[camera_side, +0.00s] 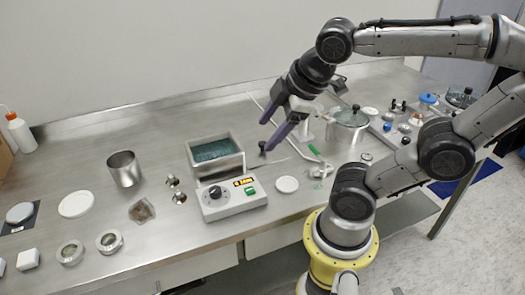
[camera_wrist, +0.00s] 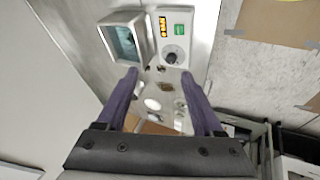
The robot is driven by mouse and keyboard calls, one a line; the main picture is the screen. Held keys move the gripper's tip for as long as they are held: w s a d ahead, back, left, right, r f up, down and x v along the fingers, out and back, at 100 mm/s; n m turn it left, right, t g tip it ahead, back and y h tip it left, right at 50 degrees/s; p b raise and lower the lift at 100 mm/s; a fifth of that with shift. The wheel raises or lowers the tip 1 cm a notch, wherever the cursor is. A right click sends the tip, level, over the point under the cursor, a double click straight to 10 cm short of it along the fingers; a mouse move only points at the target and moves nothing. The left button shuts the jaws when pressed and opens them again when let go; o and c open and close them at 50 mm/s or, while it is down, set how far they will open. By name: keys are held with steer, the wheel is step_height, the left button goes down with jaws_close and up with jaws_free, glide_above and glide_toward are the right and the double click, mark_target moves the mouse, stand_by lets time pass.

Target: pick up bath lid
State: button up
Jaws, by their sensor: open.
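The water bath (camera_side: 238,162) is an open rectangular metal tank with greenish water, joined to a white control box (camera_side: 233,198). It also shows at the top of the wrist view (camera_wrist: 108,40). A small black knob (camera_side: 262,147) stands at the tank's right side, with a faint thin edge running right from it; this may be the bath lid, but its plate is hard to make out. My gripper (camera_side: 265,137) is open, its purple fingers apart, close to this knob and right of the tank. In the wrist view the gap between my fingertips (camera_wrist: 160,74) holds nothing clearly gripped.
A round pot with a glass lid (camera_side: 350,116) stands right of my gripper. A white disc (camera_side: 287,184) lies right of the control box. A metal beaker (camera_side: 124,168) stands left of the bath. Several small items crowd the bench's right end.

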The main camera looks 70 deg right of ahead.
steer(key=w+d+n+g+h, duration=0.2)
steer(key=w+d+n, duration=0.4)
steer(key=n, duration=0.1)
steer(key=n+g+h, duration=0.1)
steer(key=n+g, duration=0.3)
glide_above(262, 143)
steer(key=a, duration=0.3)
steer(key=f, duration=1.5)
steer(key=shift+d+f, duration=0.25)
steer(key=shift+x, duration=2.95)
jaws_close()
